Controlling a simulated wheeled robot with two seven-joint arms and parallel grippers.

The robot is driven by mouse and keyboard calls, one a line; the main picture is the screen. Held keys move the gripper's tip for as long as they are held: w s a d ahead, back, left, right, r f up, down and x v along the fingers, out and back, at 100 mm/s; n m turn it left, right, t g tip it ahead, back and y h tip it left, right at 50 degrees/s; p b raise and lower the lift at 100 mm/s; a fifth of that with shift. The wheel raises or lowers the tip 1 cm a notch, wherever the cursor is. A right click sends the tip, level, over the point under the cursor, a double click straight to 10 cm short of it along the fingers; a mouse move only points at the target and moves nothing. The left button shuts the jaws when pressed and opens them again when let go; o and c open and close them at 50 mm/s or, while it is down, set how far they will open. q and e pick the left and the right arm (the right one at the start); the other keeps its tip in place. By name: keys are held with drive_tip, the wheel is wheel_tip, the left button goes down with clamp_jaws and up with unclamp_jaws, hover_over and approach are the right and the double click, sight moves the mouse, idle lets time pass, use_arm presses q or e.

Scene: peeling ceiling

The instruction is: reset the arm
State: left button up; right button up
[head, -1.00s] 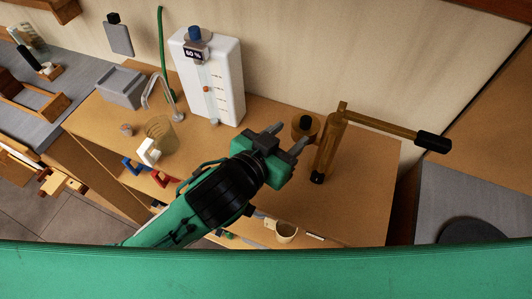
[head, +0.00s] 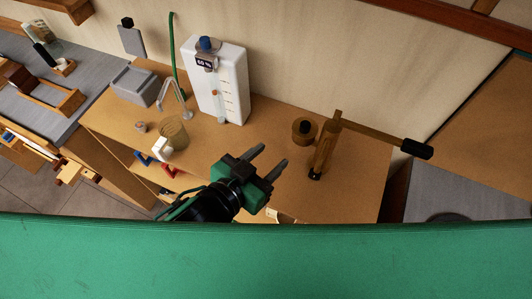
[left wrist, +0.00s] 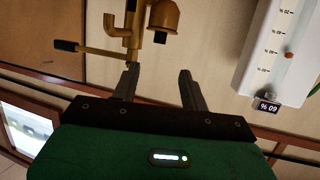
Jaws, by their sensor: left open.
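My left gripper (head: 268,162) is open and empty above the wooden bench top in the head view. Its two dark fingers point up and to the right, apart from each other. The fingers also show in the left wrist view (left wrist: 160,85) with nothing between them. A brass lever device (head: 324,150) with a black-ended handle stands to the right of the gripper, apart from it. It also shows in the left wrist view (left wrist: 133,35). My right gripper is not in view.
A white tank (head: 220,85) with a 60 % display stands at the back.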

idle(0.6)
use_arm(q)
drive_tip(key=s+a+f+n+g+y, duration=0.2)
drive_tip(key=a+f+n+g+y, duration=0.45)
drive_tip(key=a+f, duration=0.85)
drive_tip(key=s+a+f+g+y, duration=0.2)
drive_tip(key=s+a+f, duration=0.1)
drive_tip(key=s+a, duration=0.4)
wheel_tip(320, 180, down, 33)
drive_tip(key=m+b, duration=0.1)
drive_tip(key=b, duration=0.1)
drive_tip(key=s+a+f+g+b, duration=0.2)
drive_tip(key=s+a+f, duration=0.2)
drive_tip(key=s+f, duration=1.4)
wheel_tip(320, 180, down, 3)
drive_tip(key=shift+s+f, duration=0.15)
drive_tip(key=shift+f, duration=0.05)
